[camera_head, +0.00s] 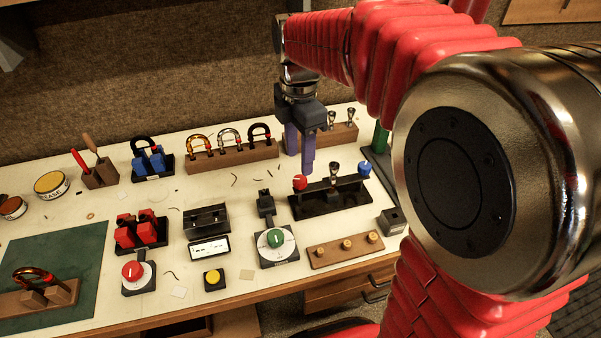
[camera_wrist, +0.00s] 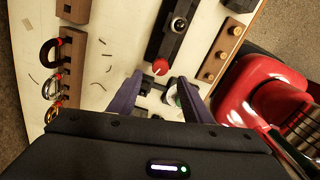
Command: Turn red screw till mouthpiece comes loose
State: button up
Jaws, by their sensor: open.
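The red screw (camera_head: 300,182) is a round red knob at the left end of a black fixture (camera_head: 330,205). The mouthpiece (camera_head: 334,168) stands upright in the middle of the fixture, and a blue knob (camera_head: 365,168) is at its right end. My gripper (camera_head: 300,164) points down, with its purple fingers above and close to the red screw. In the wrist view, my gripper (camera_wrist: 163,78) is open and empty. The red screw (camera_wrist: 160,67) shows just beyond the fingertips, sideways between them. The mouthpiece (camera_wrist: 179,24) shows further up. I cannot tell the exact height gap.
A green dial box (camera_head: 275,240) stands left of the fixture, and a board with brass pegs (camera_head: 346,250) lies in front. A green post (camera_head: 380,140) stands behind the fixture's right end.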

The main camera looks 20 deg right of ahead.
aim_at(300, 179)
notch_tip(300, 179, down, 7)
jog(key=shift+r, duration=0.2)
jog(key=shift+c, duration=0.3)
